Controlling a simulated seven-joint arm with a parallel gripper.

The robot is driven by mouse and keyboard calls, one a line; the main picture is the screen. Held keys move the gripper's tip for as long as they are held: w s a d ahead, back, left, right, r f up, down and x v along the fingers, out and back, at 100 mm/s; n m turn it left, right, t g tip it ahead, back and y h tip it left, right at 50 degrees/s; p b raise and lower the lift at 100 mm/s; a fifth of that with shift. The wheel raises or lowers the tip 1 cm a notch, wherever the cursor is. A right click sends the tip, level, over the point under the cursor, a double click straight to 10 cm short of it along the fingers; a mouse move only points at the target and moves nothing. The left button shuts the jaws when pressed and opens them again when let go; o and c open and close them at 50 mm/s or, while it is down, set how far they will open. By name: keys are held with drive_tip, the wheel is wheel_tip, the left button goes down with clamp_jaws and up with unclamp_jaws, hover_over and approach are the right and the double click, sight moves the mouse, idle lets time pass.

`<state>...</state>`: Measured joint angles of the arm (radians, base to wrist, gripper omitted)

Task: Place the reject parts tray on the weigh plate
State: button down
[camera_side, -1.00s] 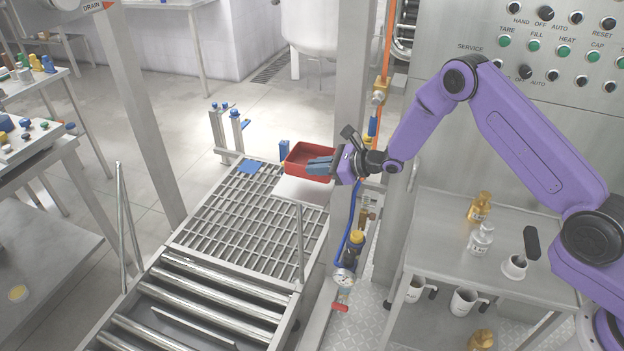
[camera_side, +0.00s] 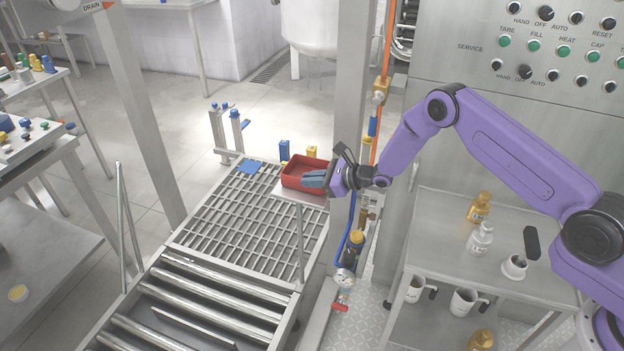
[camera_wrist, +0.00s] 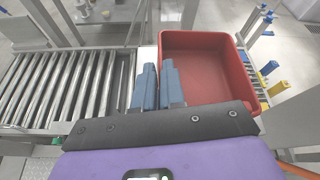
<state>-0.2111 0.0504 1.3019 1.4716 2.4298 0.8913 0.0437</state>
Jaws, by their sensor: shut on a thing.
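The reject parts tray is a red open box (camera_side: 292,181), seen at the far right corner of the grating in the side view. It sits at or just above the pale weigh plate (camera_side: 287,192), most of which it hides; I cannot tell if they touch. My gripper (camera_side: 314,179) is shut on the tray's near wall, with blue-grey fingers. In the wrist view the tray (camera_wrist: 205,42) looks empty, and my gripper (camera_wrist: 157,85) has its two fingers at the tray's left wall. A pale strip of the plate (camera_wrist: 147,54) shows left of the tray.
Blue and yellow posts (camera_side: 284,150) stand just behind the tray. A thin upright rod (camera_side: 300,242) stands at the grating's right edge. A column with hoses and a gauge (camera_side: 344,278) is close to the right.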

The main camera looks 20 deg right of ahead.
drive_tip(key=c, duration=1.2)
unclamp_jaws()
drive_tip(key=v, duration=1.2)
drive_tip(key=shift+r, duration=0.15)
